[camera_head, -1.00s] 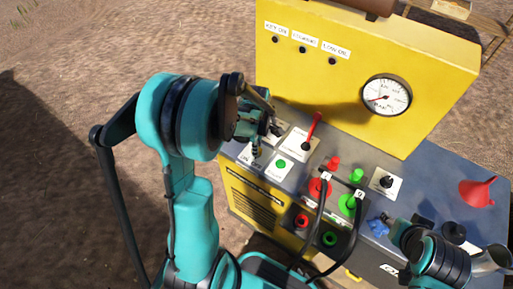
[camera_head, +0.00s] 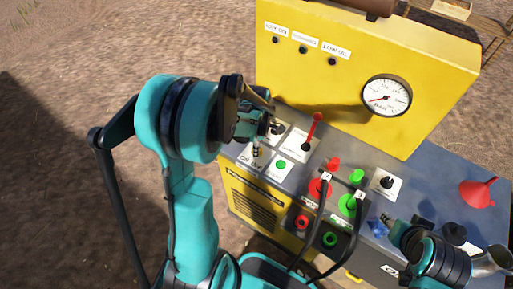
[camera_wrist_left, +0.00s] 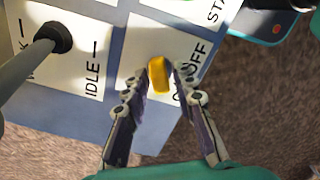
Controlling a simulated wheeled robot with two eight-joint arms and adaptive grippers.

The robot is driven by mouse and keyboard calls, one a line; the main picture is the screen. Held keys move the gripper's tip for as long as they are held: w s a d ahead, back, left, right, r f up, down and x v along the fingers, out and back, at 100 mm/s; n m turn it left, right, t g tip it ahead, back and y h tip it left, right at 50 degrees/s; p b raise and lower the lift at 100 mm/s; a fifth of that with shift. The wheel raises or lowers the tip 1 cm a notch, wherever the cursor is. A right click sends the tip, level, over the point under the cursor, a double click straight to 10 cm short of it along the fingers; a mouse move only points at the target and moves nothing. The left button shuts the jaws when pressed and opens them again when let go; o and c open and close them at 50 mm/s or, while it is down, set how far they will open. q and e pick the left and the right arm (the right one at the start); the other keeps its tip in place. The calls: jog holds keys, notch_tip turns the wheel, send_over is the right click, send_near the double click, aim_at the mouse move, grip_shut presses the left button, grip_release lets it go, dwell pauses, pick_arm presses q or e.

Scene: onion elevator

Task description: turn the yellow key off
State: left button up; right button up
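The small yellow key (camera_wrist_left: 159,77) stands on a white plate (camera_wrist_left: 150,45) lettered ON and OFF in the left wrist view. My left gripper (camera_wrist_left: 163,68) has one fingertip on each side of the key, very close. A narrow gap shows by the right finger, so it looks partly open around the key. In the head view my left gripper (camera_head: 258,142) is over the left end of the panel, and its wrist and fingers partly hide the key area. My right gripper (camera_head: 387,226) is low at the right, near a blue knob (camera_head: 376,229); its fingers are too small to judge.
A black lever (camera_wrist_left: 52,38) on the IDLE plate stands left of the key. The panel also holds a red lever (camera_head: 314,130), a green button (camera_head: 281,165), red and green plugs with black cables, and a red funnel (camera_head: 478,191). A yellow upright board (camera_head: 345,80) with a gauge (camera_head: 386,96) rises behind.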

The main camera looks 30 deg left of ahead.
pick_arm(q)
jog(key=shift+r, duration=0.1)
notch_tip(320, 180, up, 12)
dwell(0.6)
dwell(0.4)
